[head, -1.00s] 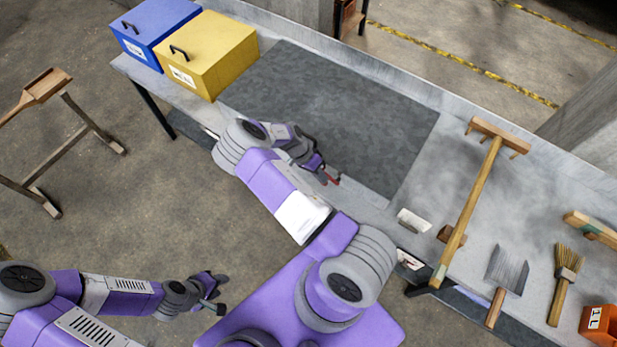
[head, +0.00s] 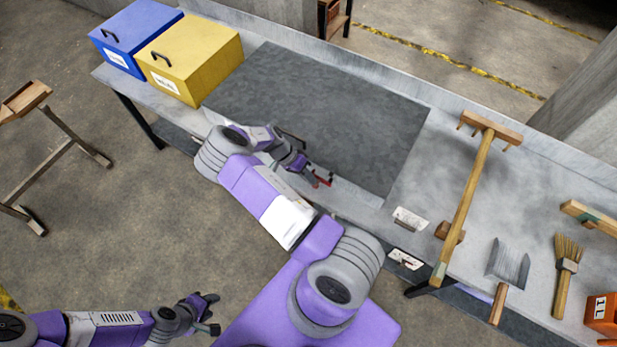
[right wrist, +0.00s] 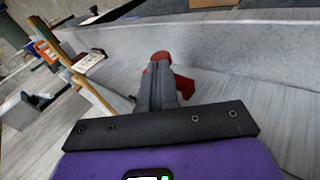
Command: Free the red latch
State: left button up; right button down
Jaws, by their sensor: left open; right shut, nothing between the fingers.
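In the right wrist view, red parts (right wrist: 184,84) show just past and to the right of my right gripper's fingers (right wrist: 157,82). My right gripper (head: 312,180) is shut with nothing held, close against the red part; I cannot tell whether they touch. The fingers hide part of the latch. My left gripper (head: 209,312) is open and empty, low over the floor, well away from the bench.
A dark grey mat (head: 340,105) covers the middle of the bench and is bare. A blue box (head: 125,40) and a yellow box (head: 190,62) stand at its left end. A wooden rake (head: 468,190), a flat-bladed tool (head: 508,266), a brush (head: 566,270) and an orange container (head: 601,312) lie to the right.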

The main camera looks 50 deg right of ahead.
jog(key=s+r+p+v, duration=0.1)
jog(key=s+p+v, duration=0.1)
jog(key=v, duration=1.1)
jog(key=shift+r, duration=0.4)
jog(key=shift+w, duration=0.1)
jog(key=s+a+f+n+t+y+b, duration=0.1)
jog(key=s+a+f+n+b, duration=0.2)
jog(key=f, duration=0.5)
jog(key=s+a+f+n+t+y+b, duration=0.1)
jog(key=s+a+f+n+y, duration=0.1)
jog(key=s+a+f+n, duration=0.5)
jog(key=s+a+f+n+t+y+b, duration=0.1)
jog(key=a+t, duration=0.5)
jog(key=a, duration=1.1)
jog(key=f+n+y+b, duration=0.1)
jog(key=n+y+b, duration=0.1)
jog(key=n, duration=0.1)
jog(key=shift+s+a+y, duration=0.35)
jog(key=shift+y, duration=0.05)
